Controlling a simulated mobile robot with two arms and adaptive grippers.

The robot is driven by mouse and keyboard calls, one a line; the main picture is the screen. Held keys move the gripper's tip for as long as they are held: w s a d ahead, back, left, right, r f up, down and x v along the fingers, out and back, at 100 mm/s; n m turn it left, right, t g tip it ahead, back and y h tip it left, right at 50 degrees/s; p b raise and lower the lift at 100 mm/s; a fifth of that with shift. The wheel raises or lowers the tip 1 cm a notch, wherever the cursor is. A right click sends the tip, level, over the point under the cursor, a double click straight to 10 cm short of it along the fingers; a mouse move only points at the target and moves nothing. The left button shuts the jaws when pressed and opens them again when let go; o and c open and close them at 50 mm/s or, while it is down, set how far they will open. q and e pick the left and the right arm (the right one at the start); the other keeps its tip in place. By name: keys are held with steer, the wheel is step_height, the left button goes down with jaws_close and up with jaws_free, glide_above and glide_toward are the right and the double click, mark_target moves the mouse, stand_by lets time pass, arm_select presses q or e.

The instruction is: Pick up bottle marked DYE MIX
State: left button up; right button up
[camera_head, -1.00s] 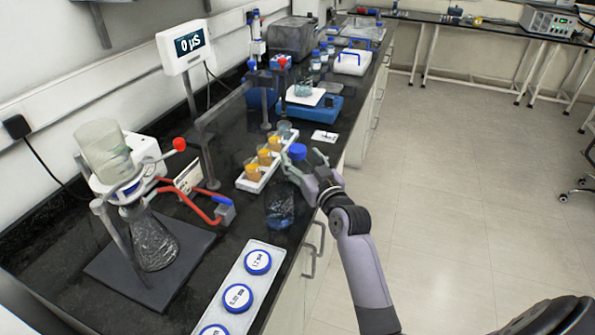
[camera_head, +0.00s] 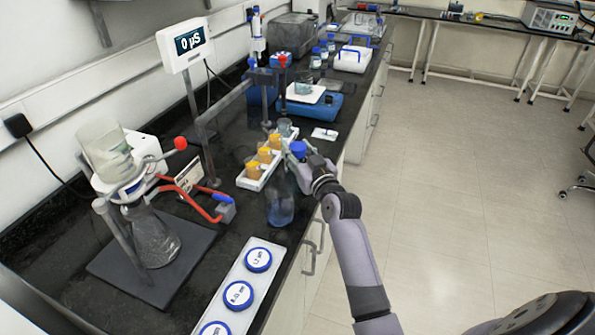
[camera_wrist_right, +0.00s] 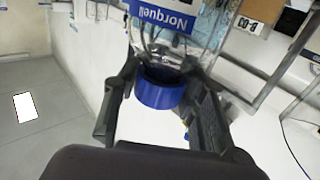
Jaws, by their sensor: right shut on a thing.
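A clear bottle with a blue cap (camera_head: 299,148) stands at the bench's front edge in the head view, its lower body (camera_head: 281,207) bluish. My right gripper (camera_head: 301,162) is shut on it just below the cap. In the right wrist view the blue cap (camera_wrist_right: 159,94) lies between the two fingers (camera_wrist_right: 163,72), and a blue label (camera_wrist_right: 166,18) reads "Norquell". No DYE MIX mark is readable. I cannot tell whether the bottle's base touches the bench. My left gripper is not in view.
A white rack (camera_head: 249,183) with orange-filled cups is just left of the bottle. A white tray (camera_head: 232,279) with blue-rimmed round lids lies nearer. A flask (camera_head: 153,240) on a dark stand is at left. A display (camera_head: 188,44) reads 0 µS.

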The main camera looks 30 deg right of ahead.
jaws_close()
steer(key=shift+r, duration=0.15)
stand_by(0.5)
